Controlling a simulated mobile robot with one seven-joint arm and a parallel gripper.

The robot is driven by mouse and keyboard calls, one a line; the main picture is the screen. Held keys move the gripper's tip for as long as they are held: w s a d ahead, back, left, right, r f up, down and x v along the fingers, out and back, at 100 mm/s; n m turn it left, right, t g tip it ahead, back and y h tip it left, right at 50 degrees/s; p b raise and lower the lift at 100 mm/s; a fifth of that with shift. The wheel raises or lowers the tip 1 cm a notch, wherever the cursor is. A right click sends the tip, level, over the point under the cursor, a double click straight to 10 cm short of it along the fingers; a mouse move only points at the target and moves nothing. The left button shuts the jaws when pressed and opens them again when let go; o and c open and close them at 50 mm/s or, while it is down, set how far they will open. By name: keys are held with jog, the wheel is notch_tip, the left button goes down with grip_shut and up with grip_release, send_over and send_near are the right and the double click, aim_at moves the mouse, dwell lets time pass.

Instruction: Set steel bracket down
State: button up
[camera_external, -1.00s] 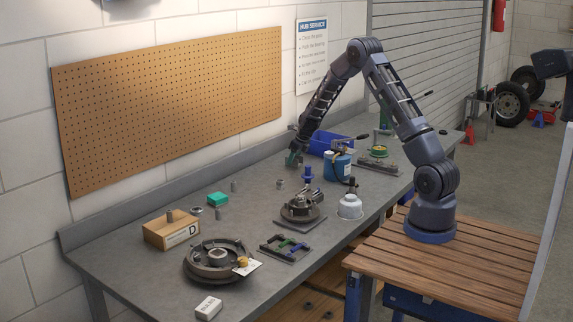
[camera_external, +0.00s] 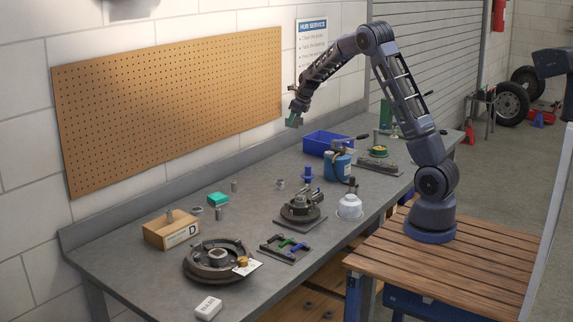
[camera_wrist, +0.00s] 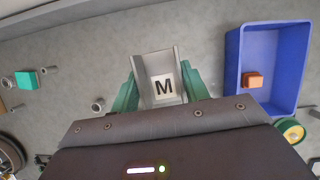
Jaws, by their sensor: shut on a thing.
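My gripper (camera_external: 294,118) is raised well above the back of the workbench, left of the blue bin. In the wrist view its green fingers (camera_wrist: 162,92) are shut on the steel bracket (camera_wrist: 151,63), a grey channel-shaped piece with a white label marked M. The bracket is clear of the bench top. In the external view the bracket is too small and covered to make out. The blue bin (camera_external: 318,150) also shows in the wrist view (camera_wrist: 233,75), with an orange block (camera_wrist: 253,80) inside.
The bench top (camera_external: 262,152) is bare below and left of my gripper. A teal block (camera_external: 218,198) and small metal cylinders lie further left. A hub fixture (camera_external: 302,208), blue canister (camera_external: 339,166) and white-topped pot (camera_external: 350,207) stand nearer the front. A pegboard (camera_external: 165,100) hangs on the wall.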

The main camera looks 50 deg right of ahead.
jog(key=shift+r, duration=0.25)
jog(key=s+a+n+g+y, duration=0.3)
jog(key=a+n, duration=0.5)
jog(key=a, duration=2.6)
jog(key=s+a+n+g, duration=0.1)
jog(key=s+a+n, duration=0.2)
jog(key=s+a, duration=0.55)
jog(key=s+a+n+y, duration=0.1)
jog(key=s+a+n, duration=0.35)
jog(key=a, duration=0.75)
jog(key=s+a+n+g, duration=0.1)
jog(key=s+a+n, duration=0.1)
jog(key=s+a, duration=0.7)
jog(key=shift+m, duration=0.25)
jog(key=f, duration=1.3)
jog(key=w+f, duration=0.1)
jog(key=f, duration=0.5)
jog(key=shift+a+f, duration=0.25)
jog(key=shift+f, duration=0.15)
jog(key=shift+f, duration=0.1)
